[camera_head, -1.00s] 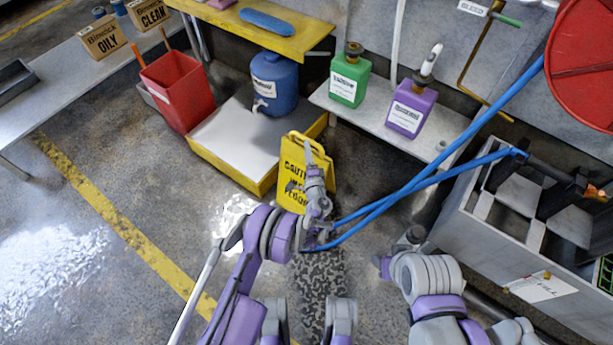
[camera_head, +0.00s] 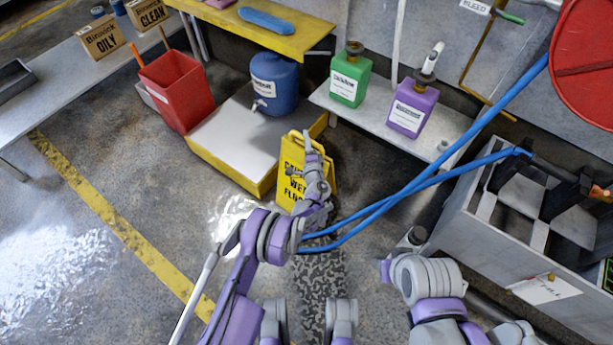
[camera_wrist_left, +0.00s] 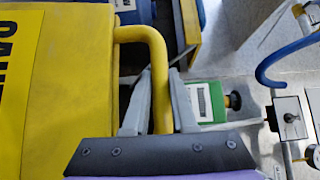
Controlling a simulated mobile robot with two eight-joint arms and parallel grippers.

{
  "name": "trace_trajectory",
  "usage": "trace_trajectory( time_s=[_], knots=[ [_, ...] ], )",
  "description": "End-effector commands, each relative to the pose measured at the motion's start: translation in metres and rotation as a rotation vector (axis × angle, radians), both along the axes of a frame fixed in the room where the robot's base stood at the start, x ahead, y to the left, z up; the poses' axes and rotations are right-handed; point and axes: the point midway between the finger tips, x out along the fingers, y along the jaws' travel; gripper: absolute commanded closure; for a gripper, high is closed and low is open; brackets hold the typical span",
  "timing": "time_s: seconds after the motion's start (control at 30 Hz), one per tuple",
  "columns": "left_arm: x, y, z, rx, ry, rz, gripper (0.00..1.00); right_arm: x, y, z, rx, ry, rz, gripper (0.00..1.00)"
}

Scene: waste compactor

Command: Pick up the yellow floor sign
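The yellow floor sign (camera_head: 289,190) stands upright on the floor in front of the low yellow-edged platform. My left arm partly covers its right side. In the left wrist view its yellow panel (camera_wrist_left: 75,95) fills the left side, and its handle bar (camera_wrist_left: 160,75) runs between the fingers. My left gripper (camera_head: 308,143) is at the top of the sign. In the left wrist view the two grey fingers (camera_wrist_left: 159,95) lie close along both sides of the bar and look shut on it.
The low platform (camera_head: 212,168) stands behind the sign, with a blue drum (camera_head: 275,85) on it. A red bin (camera_head: 177,90) is to its left. Blue hoses (camera_head: 425,175) cross right of my left arm to a grey machine (camera_head: 480,225). The floor at left is clear.

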Motion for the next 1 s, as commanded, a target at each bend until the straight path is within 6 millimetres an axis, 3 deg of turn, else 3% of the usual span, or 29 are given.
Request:
trace_trajectory(
  time_s=[0.03, 0.1, 1.0],
  knots=[
    [0.0000, 0.0001, 0.0002, 0.000, 0.000, 0.000, 0.87, 0.0000, 0.0000, 0.0000, 0.000, 0.000, 0.000, 0.50],
    [0.0000, 0.0001, 0.0002, 0.000, 0.000, 0.000, 1.00, 0.0000, 0.0000, 0.0000, 0.000, 0.000, 0.000, 0.50],
    [-0.0001, 0.0002, 0.0004, 0.001, -0.001, 0.001, 1.00, 0.0000, 0.0000, 0.0000, 0.000, 0.000, 0.000, 0.50]
  ],
)
